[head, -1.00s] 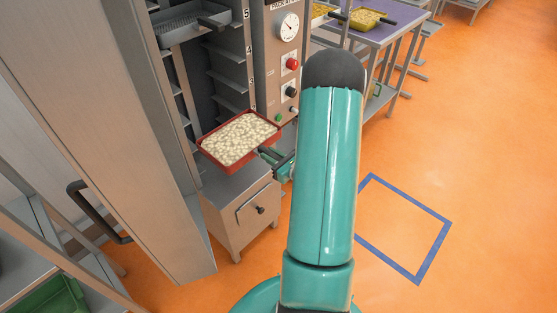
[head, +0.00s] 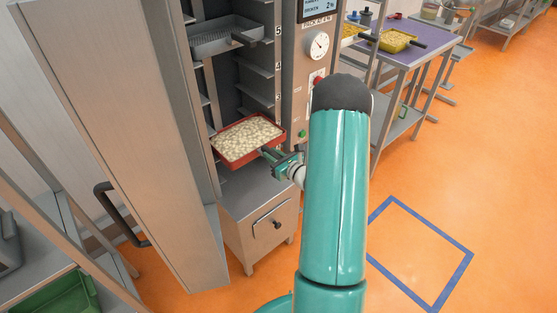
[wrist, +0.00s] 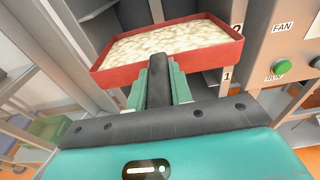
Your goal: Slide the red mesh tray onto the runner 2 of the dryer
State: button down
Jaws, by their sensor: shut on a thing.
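The red tray (head: 219,151) is full of pale pieces and sits at the mouth of the open dryer (head: 240,90), low down, near the runners marked 1 and 2. My gripper (head: 276,155) is shut on the tray's dark handle, on the near side. In the wrist view the red tray (wrist: 110,75) lies ahead of my gripper (wrist: 158,85), roughly level, with its right end beside the 1 and 2 labels. Whether the tray's edges rest on a runner cannot be told. The tray's mesh base is hidden by its load.
A grey tray (head: 222,42) sits on an upper runner near 5. The open dryer door (head: 130,120) stands on the left. The control panel (head: 318,60) borders the opening on the right. A purple-topped table (head: 400,52) with yellow trays stands at the back right.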

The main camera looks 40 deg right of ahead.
send_over(254, 148)
jog(key=shift+a+r, duration=0.1)
jog(key=shift+a, duration=0.05)
dwell(0.7)
jog(key=shift+f, duration=0.55)
dwell(0.3)
jog(key=c, duration=1.2)
grip_release()
jog(key=shift+o, duration=0.2)
jog(key=shift+f, duration=0.1)
jog(key=shift+s, duration=0.15)
jog(key=s, duration=0.4)
jog(key=s+r, duration=0.1)
jog(key=s, duration=0.7)
jog(key=shift+s+d+r, duration=0.2)
jog(key=shift+s+r, duration=0.15)
jog(key=shift+s, duration=0.35)
